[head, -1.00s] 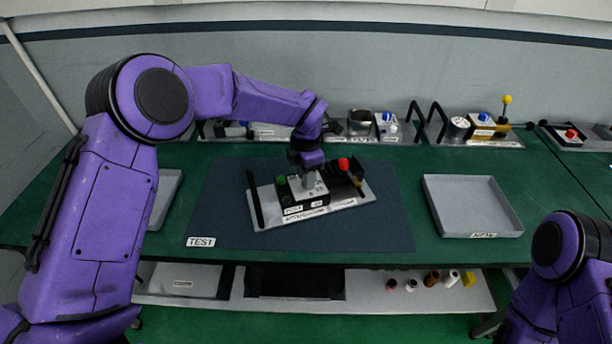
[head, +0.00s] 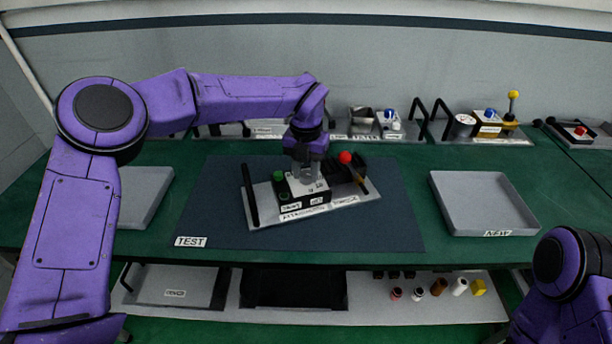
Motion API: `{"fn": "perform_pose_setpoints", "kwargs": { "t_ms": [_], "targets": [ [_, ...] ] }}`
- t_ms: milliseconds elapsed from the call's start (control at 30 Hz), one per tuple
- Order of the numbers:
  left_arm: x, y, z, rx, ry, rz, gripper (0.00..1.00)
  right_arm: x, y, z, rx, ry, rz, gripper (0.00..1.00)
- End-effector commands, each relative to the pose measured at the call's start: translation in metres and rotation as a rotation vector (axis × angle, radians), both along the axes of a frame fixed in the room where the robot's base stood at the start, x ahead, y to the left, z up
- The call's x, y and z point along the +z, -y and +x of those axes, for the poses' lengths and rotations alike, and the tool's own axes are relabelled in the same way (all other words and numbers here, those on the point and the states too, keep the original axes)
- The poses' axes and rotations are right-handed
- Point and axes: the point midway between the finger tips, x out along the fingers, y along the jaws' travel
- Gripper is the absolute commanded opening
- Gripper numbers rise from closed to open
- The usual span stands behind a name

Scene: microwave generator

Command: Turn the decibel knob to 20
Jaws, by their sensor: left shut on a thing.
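The attenuator module (head: 340,208), a grey plate with a black handle at its left end, lies on the dark mat in the middle of the table. It carries a black box with a white top (head: 292,187), a green knob (head: 279,175) and a red knob (head: 346,157). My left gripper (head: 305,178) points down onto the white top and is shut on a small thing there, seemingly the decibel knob. The fingers hide that knob and its setting. My right arm shows at the lower right, with its gripper out of view.
The mat (head: 225,215) is labelled TEST. A grey tray (head: 485,205) labelled NEW stands right, another tray (head: 145,197) left. More modules with handles (head: 488,128) line the back. A lower shelf (head: 375,305) holds trays and small coloured parts.

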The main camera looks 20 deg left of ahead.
Motion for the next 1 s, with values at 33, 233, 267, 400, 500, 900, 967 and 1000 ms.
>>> {"fn": "perform_pose_setpoints", "kwargs": {
  "t_ms": [33, 233, 267, 400, 500, 900, 967, 1000],
  "targets": [
    [-0.008, -0.002, 0.0, 0.043, -0.004, 0.003, 0.05, -0.009, 0.0, 0.0, 0.0, 0.0, 0.0, 0.0],
    [-0.008, -0.002, -0.001, 0.228, -0.004, 0.004, 0.05, -0.024, 0.0, 0.0, 0.0, 0.0, 0.0, 0.0],
    [-0.008, -0.002, -0.001, 0.254, -0.005, 0.004, 0.05, -0.026, 0.0, 0.0, 0.0, 0.0, 0.0, 0.0],
    [-0.008, -0.002, -0.001, 0.368, -0.005, 0.004, 0.05, -0.036, 0.0, 0.0, 0.0, 0.0, 0.0, 0.0],
    [-0.007, -0.002, 0.0, 0.437, -0.004, 0.005, 0.05, -0.041, 0.0, 0.0, 0.0, 0.0, 0.0, 0.0],
    [-0.005, -0.002, 0.0, 0.594, -0.004, 0.006, 0.05, -0.053, 0.0, 0.0, 0.0, 0.0, 0.0, 0.0],
    [-0.005, -0.002, 0.0, 0.603, -0.004, 0.006, 0.05, -0.054, 0.0, 0.0, 0.0, 0.0, 0.0, 0.0],
    [-0.005, -0.002, 0.0, 0.607, -0.004, 0.006, 0.05, -0.054, 0.0, 0.0, 0.0, 0.0, 0.0, 0.0]
  ]
}}
